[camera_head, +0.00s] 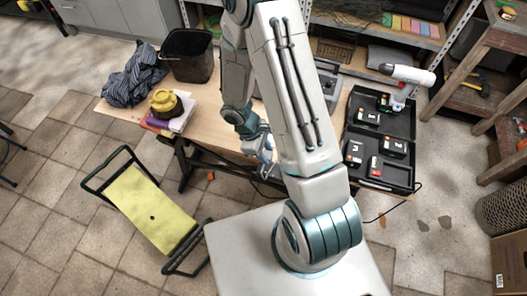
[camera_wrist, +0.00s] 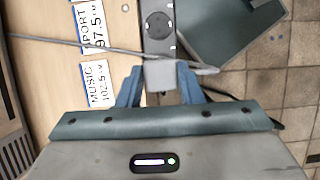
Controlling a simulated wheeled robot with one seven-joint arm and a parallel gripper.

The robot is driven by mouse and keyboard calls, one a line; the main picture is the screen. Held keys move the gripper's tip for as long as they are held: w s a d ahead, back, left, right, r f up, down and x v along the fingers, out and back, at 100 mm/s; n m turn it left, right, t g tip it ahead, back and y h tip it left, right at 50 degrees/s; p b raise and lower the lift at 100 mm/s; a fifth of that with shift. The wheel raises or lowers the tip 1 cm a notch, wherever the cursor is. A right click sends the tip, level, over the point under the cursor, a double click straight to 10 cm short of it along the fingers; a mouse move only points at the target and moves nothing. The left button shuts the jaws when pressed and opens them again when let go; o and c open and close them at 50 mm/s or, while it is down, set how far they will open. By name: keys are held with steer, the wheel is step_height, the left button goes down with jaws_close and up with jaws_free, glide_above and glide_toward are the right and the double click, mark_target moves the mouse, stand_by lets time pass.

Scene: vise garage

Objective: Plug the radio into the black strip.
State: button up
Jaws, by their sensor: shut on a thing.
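In the wrist view my gripper (camera_wrist: 159,88) is shut on a grey plug (camera_wrist: 160,74), one blue finger on each side. A grey body with slots at the left edge (camera_wrist: 14,155) may be the radio.
Labels reading 97.5 (camera_wrist: 96,28) and 102.5 (camera_wrist: 93,83) lie left of the strip. On the bench (camera_head: 122,100) stand a black bin (camera_head: 188,56), a yellow object (camera_head: 166,102) and a black battery case (camera_head: 398,174).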

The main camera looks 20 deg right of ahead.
steer(key=shift+d+f+b, duration=0.1)
steer(key=shift+f+b, duration=1.8)
steer(key=shift+f, duration=0.8)
steer(key=shift+b, duration=0.45)
steer(key=shift+f+b, duration=0.6)
stand_by(0.3)
steer(key=o, duration=1)
steer(key=shift+r, duration=0.1)
steer(key=v, duration=1.3)
steer(key=shift+r, duration=0.4)
